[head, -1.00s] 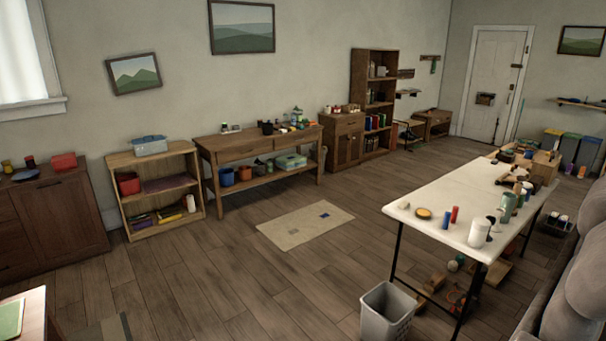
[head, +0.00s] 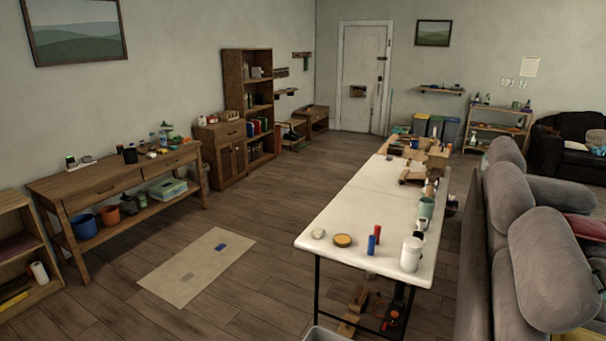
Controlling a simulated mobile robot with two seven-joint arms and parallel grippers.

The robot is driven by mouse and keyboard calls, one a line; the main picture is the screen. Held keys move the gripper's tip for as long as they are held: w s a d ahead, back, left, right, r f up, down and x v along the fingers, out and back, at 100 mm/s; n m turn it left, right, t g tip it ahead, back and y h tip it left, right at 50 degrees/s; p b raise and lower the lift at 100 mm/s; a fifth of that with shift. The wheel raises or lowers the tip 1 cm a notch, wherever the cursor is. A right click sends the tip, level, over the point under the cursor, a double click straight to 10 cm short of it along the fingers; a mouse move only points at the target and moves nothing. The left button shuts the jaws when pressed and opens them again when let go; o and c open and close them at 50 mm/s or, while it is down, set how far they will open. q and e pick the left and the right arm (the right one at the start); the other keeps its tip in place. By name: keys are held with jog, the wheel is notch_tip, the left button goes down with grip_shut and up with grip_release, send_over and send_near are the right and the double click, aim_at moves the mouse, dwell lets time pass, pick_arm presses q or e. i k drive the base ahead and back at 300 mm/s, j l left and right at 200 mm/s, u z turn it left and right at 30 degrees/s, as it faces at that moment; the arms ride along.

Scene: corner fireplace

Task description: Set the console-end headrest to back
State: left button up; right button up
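A grey sofa (head: 473,260) stands at the right, seen from behind and to the side. Its near headrest (head: 549,268) is a large rounded grey cushion standing up at the sofa's back. A second headrest (head: 506,152) shows farther along, also raised. I cannot tell which headrest is at the console end, and no console is clearly visible. The seat side is partly hidden behind the cushions. Neither of my grippers is in view.
A long white folding table (head: 345,218) with tools and bottles stands left of the sofa. A bin (head: 322,335) is at the bottom edge. A mat (head: 180,279) lies on open floor. A wooden console table (head: 95,185) and a bookcase (head: 236,105) line the left wall.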

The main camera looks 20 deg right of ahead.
aim_at(558, 292)
jog(key=i+l+z, duration=0.1)
jog(key=i+z, duration=0.3)
jog(key=i, duration=0.3)
jog(key=i+j+z, duration=0.15)
jog(key=i+z, duration=0.25)
jog(key=i, duration=0.25)
jog(key=u, duration=0.4)
jog(key=i+u, duration=0.1)
jog(key=u, duration=0.25)
jog(key=l+u, duration=0.1)
jog(key=u, duration=0.3)
jog(key=i+u, duration=0.1)
jog(key=u, duration=5.65)
